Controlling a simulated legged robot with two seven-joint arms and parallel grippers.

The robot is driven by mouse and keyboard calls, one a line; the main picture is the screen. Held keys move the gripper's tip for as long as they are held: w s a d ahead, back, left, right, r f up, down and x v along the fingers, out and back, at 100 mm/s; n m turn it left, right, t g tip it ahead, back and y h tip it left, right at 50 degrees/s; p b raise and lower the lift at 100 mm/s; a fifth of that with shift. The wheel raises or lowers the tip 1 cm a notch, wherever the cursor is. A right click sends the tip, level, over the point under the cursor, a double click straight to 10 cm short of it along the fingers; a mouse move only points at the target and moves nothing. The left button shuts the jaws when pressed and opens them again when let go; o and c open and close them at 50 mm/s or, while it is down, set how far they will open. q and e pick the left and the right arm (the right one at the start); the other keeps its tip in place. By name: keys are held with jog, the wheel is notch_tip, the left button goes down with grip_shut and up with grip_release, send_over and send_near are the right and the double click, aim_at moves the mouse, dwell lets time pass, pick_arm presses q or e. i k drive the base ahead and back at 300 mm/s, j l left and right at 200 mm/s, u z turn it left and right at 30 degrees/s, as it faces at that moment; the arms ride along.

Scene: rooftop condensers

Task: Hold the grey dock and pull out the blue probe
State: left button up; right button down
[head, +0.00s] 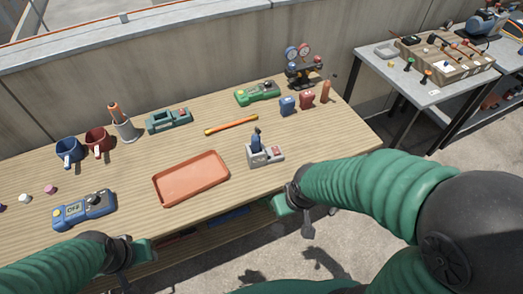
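The grey dock (272,155) sits on the wooden table right of centre, near the front edge. The blue probe (256,139) stands upright in the left part of the dock. My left gripper (142,251) is at the table's front edge at lower left, well away from the dock. My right gripper (282,205) is just off the front edge, below and right of the dock and apart from it. Both grippers are small and seen from behind, so their finger openings do not show.
An orange tray (190,178) lies left of the dock. A blue meter (84,210) is at front left. A yellow-orange stick (231,125), a green device (257,92) and small blue and red bottles (287,106) lie behind. Bare wood surrounds the dock on the right.

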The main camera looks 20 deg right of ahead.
aim_at(256, 138)
jog(key=l+u, duration=0.8)
jog(key=u, duration=0.2)
jog(key=k+l, duration=0.1)
jog(key=l, duration=0.3)
jog(key=k+l+u, duration=0.1)
jog(key=l, duration=0.3)
jog(key=k+l, duration=0.15)
jog(key=l, duration=0.25)
jog(key=k+l+u, duration=0.15)
jog(key=l, duration=0.25)
jog(key=k+l, duration=0.15)
jog(key=l, duration=0.25)
jog(key=k+l+u, duration=0.1)
jog(key=l, duration=0.3)
